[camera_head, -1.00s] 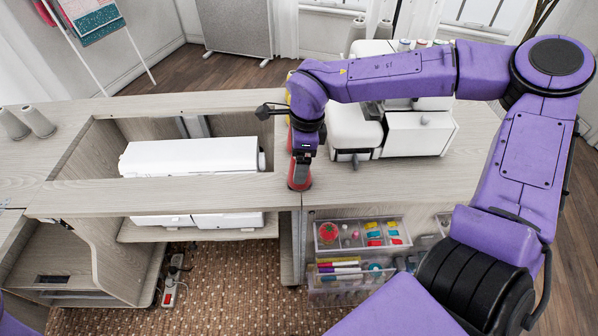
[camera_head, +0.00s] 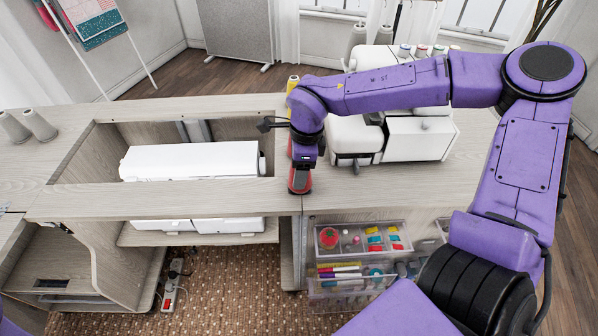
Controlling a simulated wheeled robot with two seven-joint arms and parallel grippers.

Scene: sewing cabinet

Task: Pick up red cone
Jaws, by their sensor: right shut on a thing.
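My right gripper (camera_head: 301,167) points down over the tabletop, just right of the open well. It is shut on the red cone (camera_head: 299,183). The red cone shows only in part below the purple wrist, and the gripper covers its upper part. I cannot tell whether its base touches the tabletop. My left gripper is out of view; only a sliver of purple shows at the lower left corner.
A white sewing machine (camera_head: 190,160) sits in the well at left. A white serger (camera_head: 410,138) stands close to the right of my wrist. A yellow cone (camera_head: 293,83) is behind my forearm. Grey cones (camera_head: 38,124) stand at far left. Drawers (camera_head: 360,240) hang below.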

